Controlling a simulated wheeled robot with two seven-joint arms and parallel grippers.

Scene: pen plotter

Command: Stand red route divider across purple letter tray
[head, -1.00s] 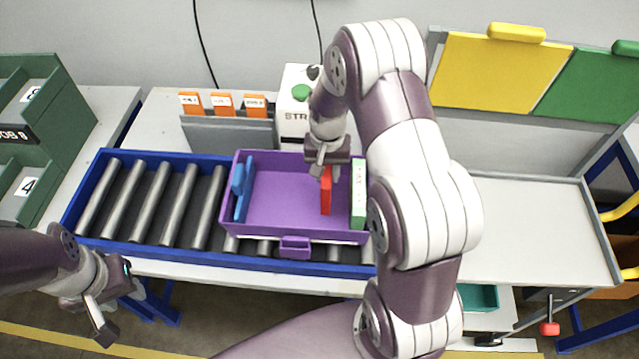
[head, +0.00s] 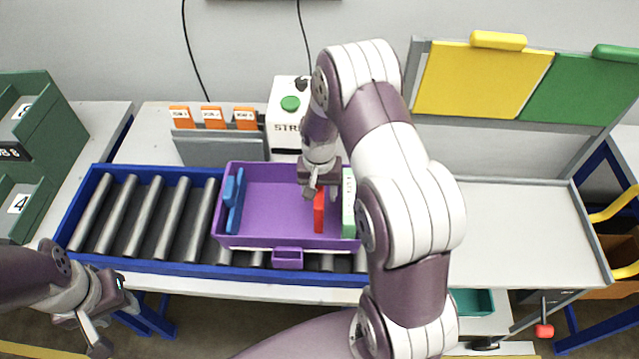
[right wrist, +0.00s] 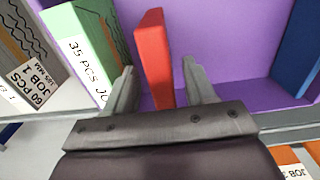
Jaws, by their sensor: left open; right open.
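The purple letter tray (head: 272,204) sits on the roller conveyor. The red route divider (head: 319,212) stands upright inside it, toward the right end, beside a green-and-white block (head: 349,205). A blue divider (head: 233,202) stands at the tray's left end. My right gripper (head: 317,188) is over the tray at the red divider's far end. In the right wrist view, the red divider (right wrist: 153,58) stands between the two open fingers, with gaps on both sides. My left gripper (head: 95,335) is open and empty at the lower left, away from the tray.
The blue-framed roller conveyor (head: 140,215) is bare left of the tray. Orange-tabbed cards (head: 213,118) in a grey holder and a white device with a green button (head: 290,103) stand behind. A clear grey tabletop (head: 520,230) lies right.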

